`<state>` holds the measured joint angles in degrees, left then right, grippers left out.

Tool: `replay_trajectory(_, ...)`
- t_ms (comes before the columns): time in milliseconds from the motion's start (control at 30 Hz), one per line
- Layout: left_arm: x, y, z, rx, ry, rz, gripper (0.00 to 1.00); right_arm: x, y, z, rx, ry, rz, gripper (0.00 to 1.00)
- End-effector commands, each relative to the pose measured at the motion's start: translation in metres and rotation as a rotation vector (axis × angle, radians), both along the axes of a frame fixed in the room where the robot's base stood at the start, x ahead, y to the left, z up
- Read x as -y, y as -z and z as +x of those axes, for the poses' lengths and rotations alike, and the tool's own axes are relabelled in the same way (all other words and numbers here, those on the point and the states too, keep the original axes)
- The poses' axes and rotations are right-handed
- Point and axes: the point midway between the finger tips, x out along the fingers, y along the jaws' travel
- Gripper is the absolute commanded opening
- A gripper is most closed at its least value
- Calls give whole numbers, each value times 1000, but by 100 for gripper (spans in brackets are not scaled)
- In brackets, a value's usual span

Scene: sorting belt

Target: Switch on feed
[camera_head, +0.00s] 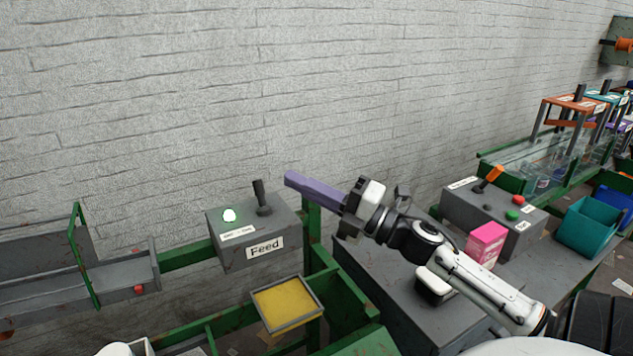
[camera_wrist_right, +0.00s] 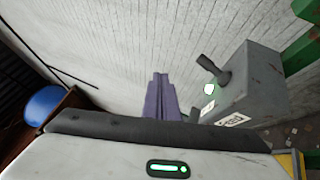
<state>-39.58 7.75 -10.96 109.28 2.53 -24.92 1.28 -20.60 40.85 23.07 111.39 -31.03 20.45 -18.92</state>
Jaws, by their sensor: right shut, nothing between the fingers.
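The grey Feed box (camera_head: 262,245) stands on a green frame by the wall, with a white "Feed" label on its front. A dark lever (camera_head: 262,196) stands up from its top, leaning slightly left in the picture. Beside it a round lamp (camera_head: 229,215) glows green-white. My right gripper (camera_head: 290,178) has long purple fingers, shut and empty, just right of the lever and apart from it. In the right wrist view the fingers (camera_wrist_right: 162,95) point toward the wall, left of the lever (camera_wrist_right: 210,67) and the lit lamp (camera_wrist_right: 209,89). My left gripper is not seen.
A yellow-topped tray (camera_head: 287,303) sits below the Feed box. At right a second grey control box (camera_head: 480,212) has an orange-handled lever, red and green buttons. A pink box (camera_head: 486,243) and a teal bin (camera_head: 585,228) stand near it. Left is a grey trough (camera_head: 90,285).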

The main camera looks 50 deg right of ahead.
Motion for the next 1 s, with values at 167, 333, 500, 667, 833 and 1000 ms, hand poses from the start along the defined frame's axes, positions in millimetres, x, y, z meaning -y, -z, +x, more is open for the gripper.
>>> replay_trajectory(167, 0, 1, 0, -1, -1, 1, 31, 7, -7, -20, -2, 0, 0, 0)
replay_trajectory(333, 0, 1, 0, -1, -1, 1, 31, 9, -11, -27, 0, -1, 0, 0)
replay_trajectory(500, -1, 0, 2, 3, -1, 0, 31, 10, -12, -28, 0, -1, 0, 0)
replay_trajectory(667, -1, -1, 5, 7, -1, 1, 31, 10, -12, -28, 0, 0, 0, 0)
replay_trajectory(833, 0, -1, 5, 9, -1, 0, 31, 10, -12, -27, 0, 0, 0, 0)
replay_trajectory(1000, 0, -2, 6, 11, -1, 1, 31, 10, -11, -27, 0, 0, 0, 0)
